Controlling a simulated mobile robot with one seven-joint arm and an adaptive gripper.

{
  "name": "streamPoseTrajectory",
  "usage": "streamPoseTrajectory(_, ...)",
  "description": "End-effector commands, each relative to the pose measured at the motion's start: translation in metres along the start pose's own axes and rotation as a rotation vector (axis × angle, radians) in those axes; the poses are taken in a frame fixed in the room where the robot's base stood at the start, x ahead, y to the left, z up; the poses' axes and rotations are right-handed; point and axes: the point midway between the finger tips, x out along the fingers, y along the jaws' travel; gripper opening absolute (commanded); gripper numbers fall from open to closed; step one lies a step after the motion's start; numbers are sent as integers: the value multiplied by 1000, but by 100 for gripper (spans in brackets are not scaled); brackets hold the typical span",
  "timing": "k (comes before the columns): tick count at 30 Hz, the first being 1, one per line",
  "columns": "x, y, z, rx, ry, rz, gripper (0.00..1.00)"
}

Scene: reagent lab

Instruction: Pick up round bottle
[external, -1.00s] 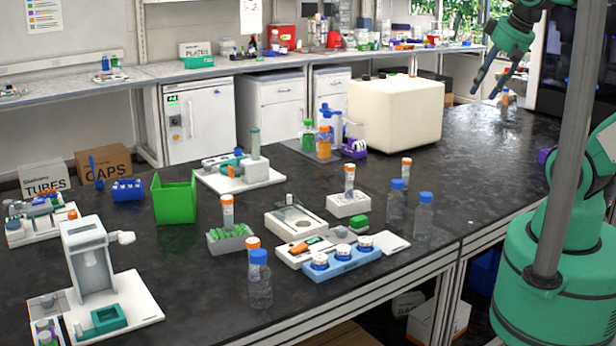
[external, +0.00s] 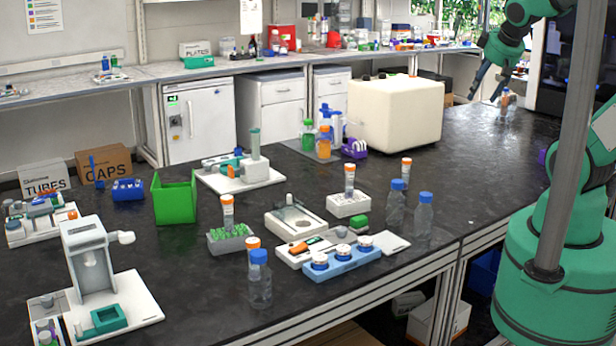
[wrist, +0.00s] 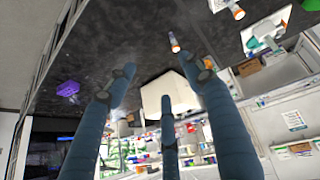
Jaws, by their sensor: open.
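My gripper (external: 484,98) is open and empty, its dark fingers pointing down over the far right end of the black bench. A small bottle (external: 505,103) stands just right of the fingertips, apart from them as far as I can tell; its shape is unclear at this size. Clear bottles with blue caps stand far from my gripper: two near the front edge (external: 396,208) (external: 423,218) and one farther forward (external: 260,285). In the wrist view, my gripper's fingers (wrist: 158,80) are spread, with nothing held between them. I cannot tell which bottle is the round one.
A large cream box (external: 396,112) stands on the bench left of my gripper; it also shows in the wrist view (wrist: 168,92). The bench between the cream box and the small bottle is clear.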

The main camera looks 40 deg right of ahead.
Motion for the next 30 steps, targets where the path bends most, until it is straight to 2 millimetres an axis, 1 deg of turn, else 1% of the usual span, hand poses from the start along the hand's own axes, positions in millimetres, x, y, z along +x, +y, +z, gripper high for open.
streamPoseTrajectory(1, 15, 15, -3, -22, 1, 34, 53)
streamPoseTrajectory(3, 36, 32, -8, -66, 20, 74, 53)
streamPoseTrajectory(5, 54, 44, -10, -109, 35, 97, 53)
streamPoseTrajectory(6, 66, 50, -10, -139, 44, 106, 53)
streamPoseTrajectory(10, 103, 60, -6, -240, 77, 100, 53)
streamPoseTrajectory(13, 128, 56, 4, -314, 102, 57, 53)
streamPoseTrajectory(17, 155, 36, 26, -393, 136, -43, 53)
streamPoseTrajectory(20, 169, 10, 49, -436, 164, -151, 53)
streamPoseTrajectory(21, 172, -2, 59, -448, 177, -201, 53)
streamPoseTrajectory(23, 173, -22, 74, -459, 196, -278, 53)
streamPoseTrajectory(24, 172, -35, 83, -464, 210, -328, 53)
streamPoseTrajectory(27, 166, -65, 102, -461, 242, -445, 53)
streamPoseTrajectory(30, 157, -87, 116, -452, 268, -533, 53)
